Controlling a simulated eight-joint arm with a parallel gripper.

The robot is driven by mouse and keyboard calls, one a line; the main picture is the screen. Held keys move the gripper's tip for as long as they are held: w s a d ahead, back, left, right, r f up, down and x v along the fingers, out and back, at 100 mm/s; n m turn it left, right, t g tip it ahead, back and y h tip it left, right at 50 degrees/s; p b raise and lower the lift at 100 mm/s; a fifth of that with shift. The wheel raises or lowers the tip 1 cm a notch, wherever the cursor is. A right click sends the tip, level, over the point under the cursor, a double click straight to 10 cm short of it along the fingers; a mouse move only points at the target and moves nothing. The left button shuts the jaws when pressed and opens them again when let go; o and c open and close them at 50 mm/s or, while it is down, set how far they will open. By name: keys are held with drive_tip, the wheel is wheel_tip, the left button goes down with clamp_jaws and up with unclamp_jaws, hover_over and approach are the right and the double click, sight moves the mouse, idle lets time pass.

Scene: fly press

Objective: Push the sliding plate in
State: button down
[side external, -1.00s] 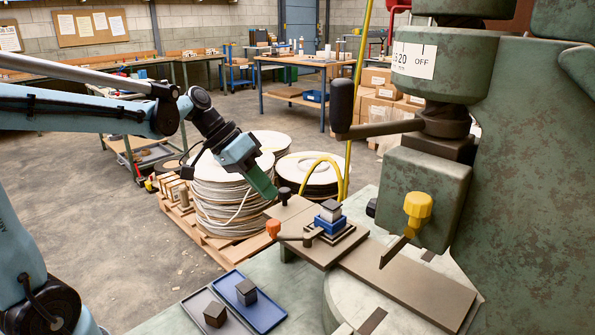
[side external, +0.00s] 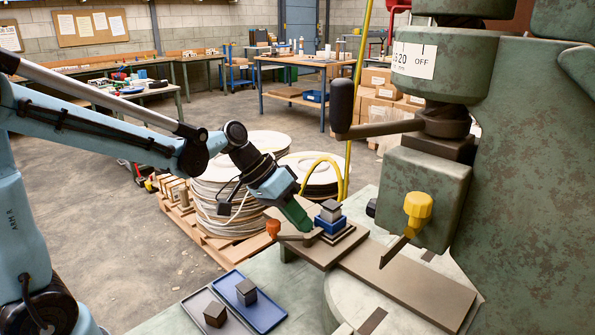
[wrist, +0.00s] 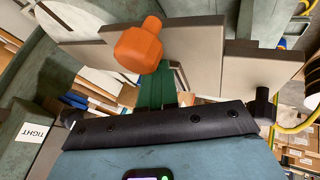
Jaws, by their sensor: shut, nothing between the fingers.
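The sliding plate (side external: 315,254) is a flat grey-brown plate beside the press bed. It carries a blue fixture (side external: 330,225) with a dark block (side external: 331,208) on top. An orange knob (side external: 272,228) sits on a lever at its near left; the orange knob also shows large in the wrist view (wrist: 138,45). My gripper (side external: 304,225) has its green fingers shut and empty, pointing down at the plate's left part, close to the fixture. In the wrist view the green fingers (wrist: 165,88) end by a plate edge. I cannot tell whether they touch. My gripper hides the plate's black knob in the side view.
A blue tray (side external: 262,308) and a grey tray (side external: 205,308) hold dark blocks in front.

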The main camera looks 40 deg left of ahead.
drive_tip(key=d, duration=1.3)
drive_tip(key=shift+d, duration=0.25)
drive_tip(key=shift+a, duration=0.1)
